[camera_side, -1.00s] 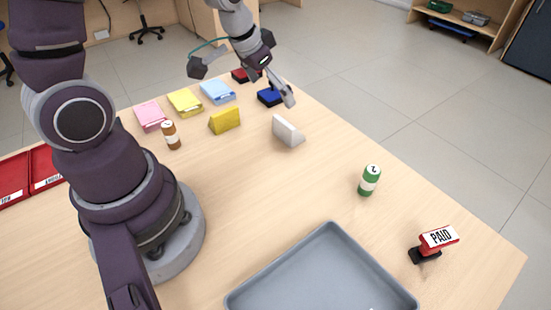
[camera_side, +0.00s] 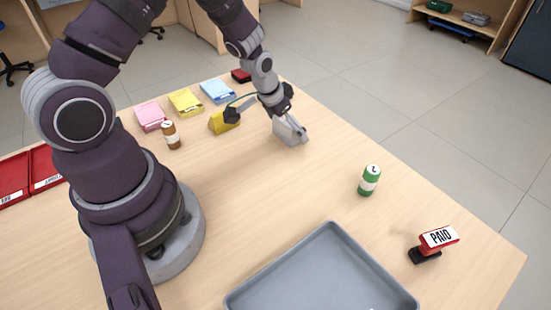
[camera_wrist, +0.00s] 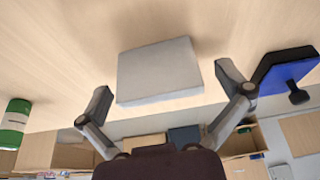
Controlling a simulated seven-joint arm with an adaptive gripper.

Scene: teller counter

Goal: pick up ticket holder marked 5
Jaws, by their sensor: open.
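A white wedge-shaped holder (camera_side: 286,132) stands on the table, partly hidden by my gripper (camera_side: 268,122) in the side view. In the wrist view the white holder (camera_wrist: 158,72) shows a blank face between the two fingers of my gripper (camera_wrist: 165,92). The gripper is open, with one finger on each side of the holder and visible gaps to both. A yellow wedge-shaped holder (camera_side: 219,124) stands just left of it, partly behind a gripper part. I cannot read a 5 on either holder.
A blue stamp pad (camera_wrist: 285,70) lies close to the right finger in the wrist view. A green bottle (camera_side: 370,180), a PAID stamp (camera_side: 438,240), a grey tray (camera_side: 240,297) and a brown bottle (camera_side: 171,135) stand farther off. Pink, yellow and blue pads line the far edge.

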